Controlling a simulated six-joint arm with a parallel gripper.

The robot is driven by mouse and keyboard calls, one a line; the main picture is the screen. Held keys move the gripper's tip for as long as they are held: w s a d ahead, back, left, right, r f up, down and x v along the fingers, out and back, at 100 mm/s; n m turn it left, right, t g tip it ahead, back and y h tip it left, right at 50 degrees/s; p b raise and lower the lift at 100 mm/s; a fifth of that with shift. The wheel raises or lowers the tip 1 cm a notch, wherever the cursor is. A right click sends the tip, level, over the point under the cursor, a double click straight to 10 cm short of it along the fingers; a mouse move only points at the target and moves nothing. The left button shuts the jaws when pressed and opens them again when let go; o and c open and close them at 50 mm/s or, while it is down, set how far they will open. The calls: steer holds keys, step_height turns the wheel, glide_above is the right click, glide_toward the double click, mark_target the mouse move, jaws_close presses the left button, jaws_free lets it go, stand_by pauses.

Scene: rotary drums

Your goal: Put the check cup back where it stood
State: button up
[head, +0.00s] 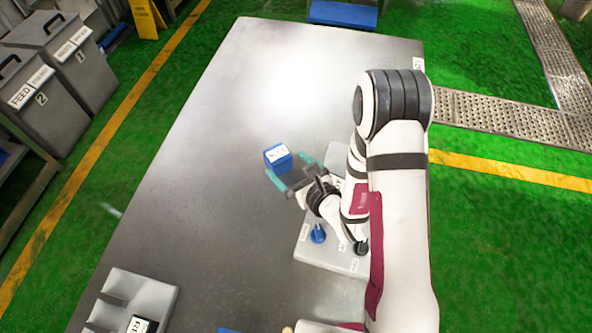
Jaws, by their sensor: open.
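I cannot tell whether a fingertip touches the cup.
A pale grey panel (321,252) with small labels, a blue knob (318,234) and a dark knob (361,248) lies beneath my arm, which partly hides it. The table's left and far parts are clear.

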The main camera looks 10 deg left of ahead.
steer(key=shift+v, duration=1.8)
steer(key=w+d+r+m+t+h, duration=0.1)
steer(key=w+d+r+m+h, duration=0.65)
steer(key=m, duration=0.75)
steer(key=s+d+r+m+h, duration=0.1)
steer(key=s+d+r+m, duration=0.3)
steer(key=d+r+m, duration=0.65)
steer(key=s+a+r+m+g, duration=0.25)
steer(key=s+m, duration=0.55)
steer(key=m, duration=0.4)
steer(key=s+a+r+m+g, duration=0.1)
steer(key=s+r+m, duration=0.3)
steer(key=s+m, duration=0.6)
steer(key=s+f+m+g, duration=0.3)
steer(key=s+f+g, duration=0.3)
steer(key=f, duration=0.2)
steer(key=shift+s+d+y, duration=0.15)
steer(key=shift+s+y, duration=0.2)
steer(key=shift+y, duration=0.1)
